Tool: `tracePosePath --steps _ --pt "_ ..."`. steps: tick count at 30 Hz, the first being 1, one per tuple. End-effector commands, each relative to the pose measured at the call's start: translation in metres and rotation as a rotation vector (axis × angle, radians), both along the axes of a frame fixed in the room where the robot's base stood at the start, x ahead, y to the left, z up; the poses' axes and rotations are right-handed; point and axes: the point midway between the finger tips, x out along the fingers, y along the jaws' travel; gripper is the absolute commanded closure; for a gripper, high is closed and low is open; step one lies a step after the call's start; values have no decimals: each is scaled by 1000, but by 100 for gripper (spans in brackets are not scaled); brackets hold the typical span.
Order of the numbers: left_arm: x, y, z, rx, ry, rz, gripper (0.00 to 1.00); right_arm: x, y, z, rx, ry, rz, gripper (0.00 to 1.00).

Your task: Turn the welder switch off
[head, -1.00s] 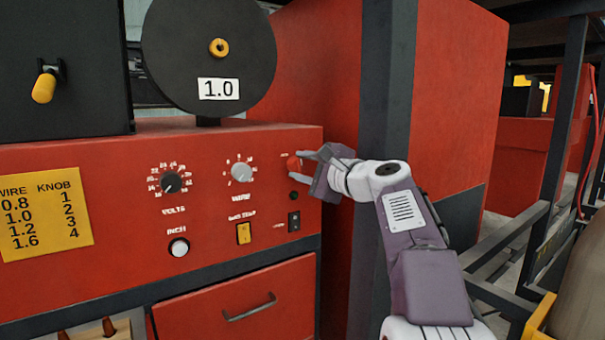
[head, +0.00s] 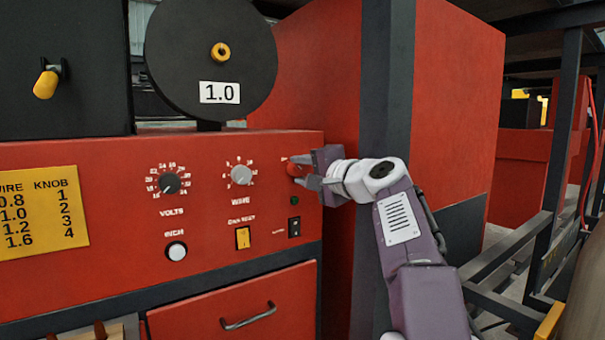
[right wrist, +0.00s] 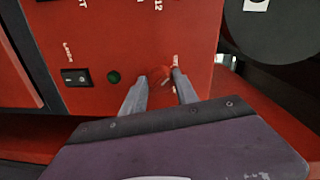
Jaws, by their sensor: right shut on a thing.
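A red rotary knob (head: 294,168) sits at the upper right of the welder's red front panel (head: 110,180). It also shows in the right wrist view (right wrist: 158,76), between the fingertips. My right gripper (head: 301,171) reaches in from the right and is shut on this knob, one finger on either side. The fingers hide part of the knob and its markings. Below it are a small dark green lamp (head: 294,201) and a black rocker switch (head: 294,226). The lamp looks greener in the right wrist view (right wrist: 113,77). My left gripper is not in view.
To the left on the panel are a black volts knob (head: 169,183), a grey wire knob (head: 241,175), a white button (head: 176,251) and a yellow switch (head: 243,237). A black wire spool (head: 212,55) stands above. A dark post (head: 385,120) rises behind my right arm.

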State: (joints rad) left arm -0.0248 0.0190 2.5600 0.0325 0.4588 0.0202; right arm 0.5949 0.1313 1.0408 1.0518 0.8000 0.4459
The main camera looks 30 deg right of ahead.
Motion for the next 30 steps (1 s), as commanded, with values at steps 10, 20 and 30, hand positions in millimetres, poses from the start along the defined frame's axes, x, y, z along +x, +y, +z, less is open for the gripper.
tracePosePath --steps 10,20,30 --pt "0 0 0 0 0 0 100 0 0 2 -20 -5 -2 100" --pt "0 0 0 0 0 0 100 0 0 1 -18 -4 -2 43" --pt "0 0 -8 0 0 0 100 -17 -2 0 -18 -5 -4 43"
